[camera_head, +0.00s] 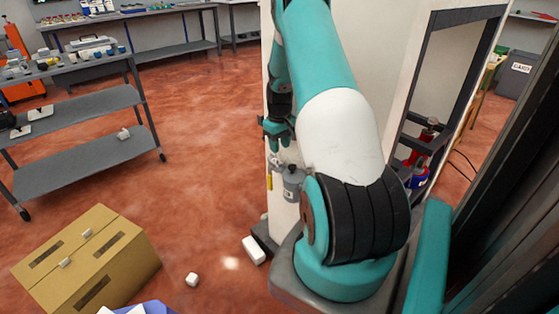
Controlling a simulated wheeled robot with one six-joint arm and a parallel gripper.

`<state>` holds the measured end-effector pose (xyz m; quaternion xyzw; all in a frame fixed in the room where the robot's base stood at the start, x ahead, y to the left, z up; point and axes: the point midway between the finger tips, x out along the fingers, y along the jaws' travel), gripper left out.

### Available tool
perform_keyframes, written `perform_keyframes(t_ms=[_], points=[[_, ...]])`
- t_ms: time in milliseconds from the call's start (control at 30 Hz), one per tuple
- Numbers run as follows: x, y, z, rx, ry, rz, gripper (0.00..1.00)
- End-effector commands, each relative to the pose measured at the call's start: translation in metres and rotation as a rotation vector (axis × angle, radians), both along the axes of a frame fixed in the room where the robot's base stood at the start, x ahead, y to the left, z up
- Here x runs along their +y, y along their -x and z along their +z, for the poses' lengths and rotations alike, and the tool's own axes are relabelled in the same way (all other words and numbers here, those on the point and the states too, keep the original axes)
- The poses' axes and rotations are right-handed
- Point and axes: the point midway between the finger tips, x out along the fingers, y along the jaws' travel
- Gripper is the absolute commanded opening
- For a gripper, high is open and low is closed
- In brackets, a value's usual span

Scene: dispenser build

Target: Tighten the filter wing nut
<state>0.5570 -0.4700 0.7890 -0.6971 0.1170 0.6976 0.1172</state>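My gripper (279,140) is at the front edge of the pale cabinet, small and partly behind my arm. Just below it, a grey cylindrical part (291,184), which looks like the filter housing, is fixed at the cabinet's edge. A small pale fitting (284,159) sits between the gripper and this part, and I cannot tell if the gripper touches it. The wing nut itself is too small to make out. A yellow piece (269,182) hangs to the left of the grey part. Whether the fingers are open or shut does not show.
A cardboard box (129,238) stands on the floor at lower left, with a small white block (192,279) beside it. A grey shelf cart (84,97) stands at left. A red and blue item (419,170) is inside the cabinet opening. The red floor between cart and cabinet is mostly clear.

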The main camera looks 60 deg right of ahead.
Motion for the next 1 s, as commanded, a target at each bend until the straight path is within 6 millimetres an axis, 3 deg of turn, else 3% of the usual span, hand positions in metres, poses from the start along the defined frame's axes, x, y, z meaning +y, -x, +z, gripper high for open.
perform_keyframes(t_ms=[100,300,733,767,900,1000], points=[[0.001,0.000,-0.027,0.001,-0.003,0.000,0.36],[0.000,0.000,-0.056,0.000,-0.001,0.000,0.36],[0.000,0.000,-0.068,-0.001,0.000,0.000,0.36],[0.000,0.000,-0.068,-0.001,0.000,0.000,0.34],[0.000,0.000,-0.067,-0.001,0.000,0.000,0.01],[0.000,0.000,-0.067,-0.001,0.000,0.000,0.00]])
